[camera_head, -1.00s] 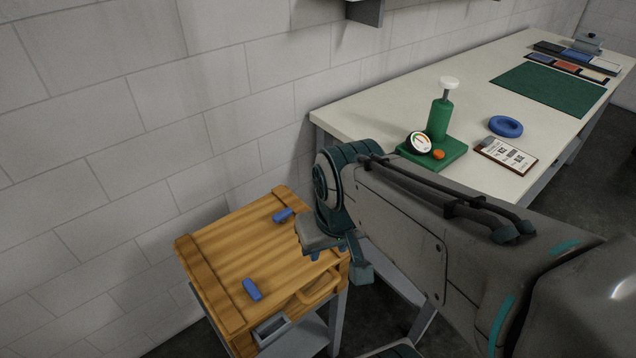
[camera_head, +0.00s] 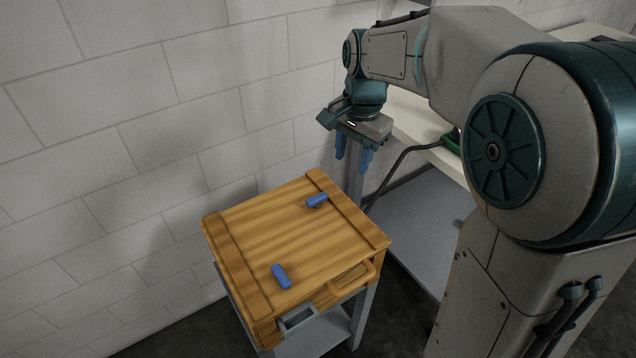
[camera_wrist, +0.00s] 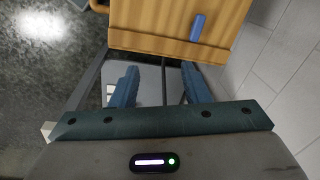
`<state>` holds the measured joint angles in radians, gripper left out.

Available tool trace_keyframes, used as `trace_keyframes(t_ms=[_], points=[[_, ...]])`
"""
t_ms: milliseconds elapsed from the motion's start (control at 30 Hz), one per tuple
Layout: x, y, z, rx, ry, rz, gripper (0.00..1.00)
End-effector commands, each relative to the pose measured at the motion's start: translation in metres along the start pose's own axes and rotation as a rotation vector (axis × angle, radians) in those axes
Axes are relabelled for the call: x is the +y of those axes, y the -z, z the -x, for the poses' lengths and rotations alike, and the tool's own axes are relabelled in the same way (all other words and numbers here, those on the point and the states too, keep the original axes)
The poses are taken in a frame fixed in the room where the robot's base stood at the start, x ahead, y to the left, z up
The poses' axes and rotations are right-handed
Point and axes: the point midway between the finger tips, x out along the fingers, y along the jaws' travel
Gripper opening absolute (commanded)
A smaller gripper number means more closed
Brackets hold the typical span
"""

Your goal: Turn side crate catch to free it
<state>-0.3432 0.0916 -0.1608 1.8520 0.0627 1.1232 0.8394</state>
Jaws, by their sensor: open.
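A wooden crate with a slatted lid (camera_head: 250,235) stands on a grey stand. Two blue catches sit on the lid: a near catch (camera_head: 281,277) at the front left and a far catch (camera_head: 317,200) by the right batten. I cannot tell which one the task means. My gripper (camera_head: 353,165) is open and empty, fingers pointing down, beyond the crate's far right corner and apart from both catches. In the wrist view, one blue catch (camera_wrist: 197,27) shows on the lid ahead of the fingers, to the right; the other is not seen.
A wooden handle (camera_head: 352,278) sticks out from the crate's front. A block wall (camera_head: 120,130) runs close behind and left. A pale workbench (camera_head: 415,125) stands at the right, with a dark cable near it. Space above the lid is clear.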

Motion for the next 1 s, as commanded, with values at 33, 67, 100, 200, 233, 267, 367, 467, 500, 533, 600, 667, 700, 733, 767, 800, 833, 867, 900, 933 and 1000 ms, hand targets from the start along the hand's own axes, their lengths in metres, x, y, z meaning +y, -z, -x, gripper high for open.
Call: trace_keyframes(t_ms=[33,67,100,200,233,267,367,467,500,533,600,667,700,733,767,800,833,867,900,933,1000], points=[[-0.021,0.003,-0.015,-0.008,-0.019,-0.047,0.42],[-0.03,0.005,-0.02,-0.011,-0.028,-0.079,0.42],[-0.043,0.006,-0.026,-0.012,-0.038,-0.119,0.42],[-0.068,0.008,-0.04,-0.012,-0.061,-0.2,0.42],[-0.074,0.008,-0.043,-0.01,-0.066,-0.219,0.42],[-0.079,0.008,-0.047,-0.01,-0.073,-0.237,0.42],[-0.091,0.008,-0.053,-0.006,-0.083,-0.276,0.42],[-0.095,0.008,-0.059,-0.005,-0.089,-0.295,0.42],[-0.095,0.007,-0.061,-0.005,-0.09,-0.298,0.42],[-0.095,0.007,-0.064,-0.006,-0.091,-0.299,0.42],[-0.094,0.007,-0.073,-0.005,-0.09,-0.299,0.42],[-0.092,0.007,-0.084,-0.006,-0.092,-0.298,0.42],[-0.092,0.007,-0.092,-0.007,-0.092,-0.298,0.42],[-0.091,0.006,-0.099,-0.007,-0.093,-0.297,0.42],[-0.09,0.006,-0.105,-0.008,-0.093,-0.297,0.42],[-0.089,0.006,-0.114,-0.007,-0.092,-0.298,0.42],[-0.089,0.006,-0.12,-0.007,-0.093,-0.298,0.42],[-0.088,0.006,-0.127,-0.007,-0.092,-0.298,0.42],[-0.088,0.006,-0.136,-0.007,-0.092,-0.297,0.42],[-0.087,0.005,-0.142,-0.007,-0.093,-0.297,0.42],[-0.086,0.006,-0.155,-0.006,-0.092,-0.297,0.42]])
